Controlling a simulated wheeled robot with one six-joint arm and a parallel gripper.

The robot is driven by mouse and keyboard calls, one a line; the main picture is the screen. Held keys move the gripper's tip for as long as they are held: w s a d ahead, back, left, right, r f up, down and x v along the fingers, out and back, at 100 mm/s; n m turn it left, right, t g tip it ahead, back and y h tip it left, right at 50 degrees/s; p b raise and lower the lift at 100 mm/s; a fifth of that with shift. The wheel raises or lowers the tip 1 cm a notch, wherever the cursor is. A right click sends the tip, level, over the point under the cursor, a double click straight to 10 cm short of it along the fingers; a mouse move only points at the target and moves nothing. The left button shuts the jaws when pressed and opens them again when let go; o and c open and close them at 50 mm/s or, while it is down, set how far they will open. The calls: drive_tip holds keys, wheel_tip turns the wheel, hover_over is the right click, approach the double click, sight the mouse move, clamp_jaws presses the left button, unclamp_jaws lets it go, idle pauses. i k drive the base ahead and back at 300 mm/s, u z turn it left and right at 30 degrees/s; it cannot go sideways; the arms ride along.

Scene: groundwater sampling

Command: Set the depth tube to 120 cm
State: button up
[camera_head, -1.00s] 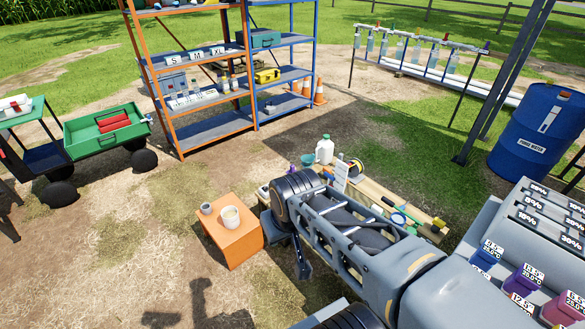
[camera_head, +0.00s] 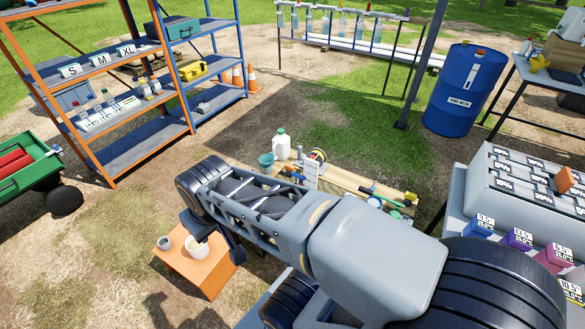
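I cannot make out for certain a depth tube or a 120 cm mark in the head view. A wooden bench (camera_head: 345,181) stands behind my arm, partly hidden by it. On it are an upright white board (camera_head: 311,172), a yellow-and-dark reel (camera_head: 318,155) and several small tools, including a green one (camera_head: 393,204). My arm reaches left across the picture. Its dark end part, my gripper (camera_head: 207,228), hangs near an orange box (camera_head: 207,280) with a white cup (camera_head: 197,246) on it. Its fingers are not clear, and neither is contact with the cup.
A grey jug (camera_head: 164,243) stands on the orange box. A white bottle (camera_head: 282,147) and teal bucket (camera_head: 266,161) are by the bench. Shelves (camera_head: 128,150) stand left, a blue barrel (camera_head: 464,95) right. A grey case (camera_head: 510,160) and colored boxes flank my arm's right.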

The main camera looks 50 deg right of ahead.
sight(299, 177)
drive_tip(key=z, duration=0.7)
drive_tip(key=i, duration=0.85)
drive_tip(key=z, duration=0.85)
